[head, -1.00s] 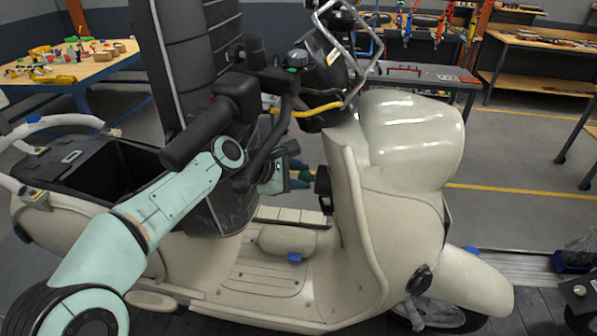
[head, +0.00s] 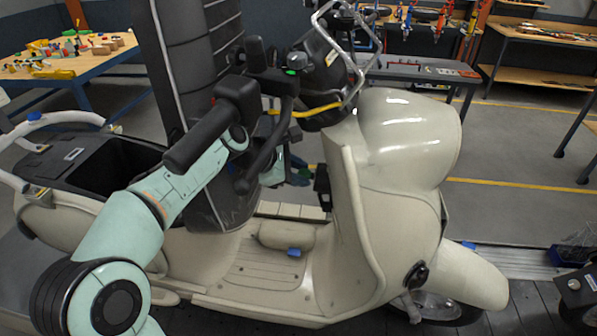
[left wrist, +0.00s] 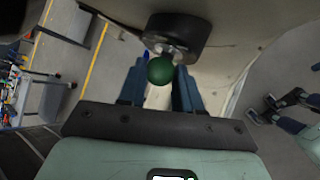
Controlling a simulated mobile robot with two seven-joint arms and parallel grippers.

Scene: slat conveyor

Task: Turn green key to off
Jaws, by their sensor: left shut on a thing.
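The green key (left wrist: 161,70) has a round green head and sits in a black round lock (left wrist: 176,34) on the cream scooter. In the left wrist view, my left gripper (left wrist: 160,84) has its two blue fingers on either side of the key head and is shut on it. In the head view, the scooter (head: 405,135) stands side-on, and my left gripper (head: 304,174) reaches behind the handlebar to the black lock (head: 322,186) on the inner side of the front shield. The key itself is hidden there.
The black handlebar grip and brake lever (head: 262,158) hang close beside my left arm. A yellow cable (head: 305,111) crosses above the gripper. A workbench (head: 75,75) with small parts stands at the back left.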

